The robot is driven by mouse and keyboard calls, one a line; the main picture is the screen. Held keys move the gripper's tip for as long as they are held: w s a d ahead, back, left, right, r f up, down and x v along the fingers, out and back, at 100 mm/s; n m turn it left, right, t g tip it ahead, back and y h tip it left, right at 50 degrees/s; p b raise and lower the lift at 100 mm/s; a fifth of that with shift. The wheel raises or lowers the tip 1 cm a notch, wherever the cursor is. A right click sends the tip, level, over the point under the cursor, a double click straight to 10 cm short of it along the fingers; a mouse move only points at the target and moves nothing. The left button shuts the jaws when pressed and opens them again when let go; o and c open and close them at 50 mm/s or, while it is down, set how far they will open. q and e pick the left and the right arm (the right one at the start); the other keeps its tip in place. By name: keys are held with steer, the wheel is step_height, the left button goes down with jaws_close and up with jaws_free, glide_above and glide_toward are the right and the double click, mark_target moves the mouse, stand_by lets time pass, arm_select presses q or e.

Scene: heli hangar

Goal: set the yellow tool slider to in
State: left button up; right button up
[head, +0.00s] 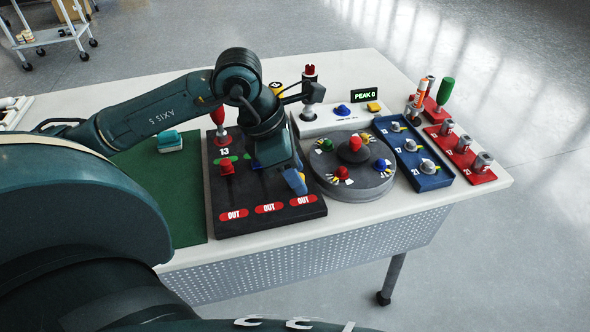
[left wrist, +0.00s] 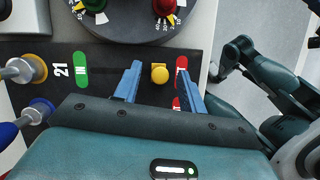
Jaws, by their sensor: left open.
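The yellow tool slider's round knob (left wrist: 159,74) is near the red OUT label (left wrist: 182,64) on the black panel (left wrist: 108,60), away from the green IN label (left wrist: 80,71). The number 21 is beside IN. My left gripper (left wrist: 160,72) is open, its blue fingers on either side of the knob; I cannot tell whether they touch it. In the head view my left gripper (head: 295,183) is low over the right part of the panel (head: 240,225) and hides the yellow knob. I make out no right gripper.
A red slider knob (head: 227,168) stands on the panel. The tools at its IN end include a red one (head: 218,112) and a yellow one (left wrist: 28,68). A round grey dial base (head: 345,187) is close on the right. A green mat (head: 175,205) lies left.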

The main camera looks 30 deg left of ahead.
arm_select(q)
jaws_close()
stand_by(0.5)
